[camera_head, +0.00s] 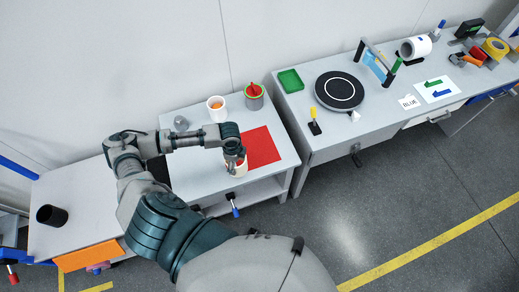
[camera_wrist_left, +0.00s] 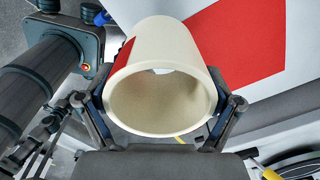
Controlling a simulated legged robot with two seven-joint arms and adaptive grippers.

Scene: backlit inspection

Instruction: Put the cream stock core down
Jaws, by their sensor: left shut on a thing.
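The cream stock core (camera_head: 239,170) is a hollow open-ended tube. My left gripper (camera_head: 235,156) is shut on it, near the front edge of the small white table (camera_head: 195,188). In the left wrist view the core (camera_wrist_left: 165,50) sits between the two fingers, its open end facing the camera and a red patch on its left side. A red mat (camera_head: 263,147) lies on the table just beside the core. I cannot tell whether the core touches the table. My right gripper is out of view.
A white cup (camera_head: 216,109), a grey-green pot (camera_head: 254,97) and a grey knob-like piece (camera_head: 181,123) stand at the table's back. A bench with a black turntable (camera_head: 339,91) and green tray (camera_head: 290,80) is at right. A black cup (camera_head: 52,215) stands at left.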

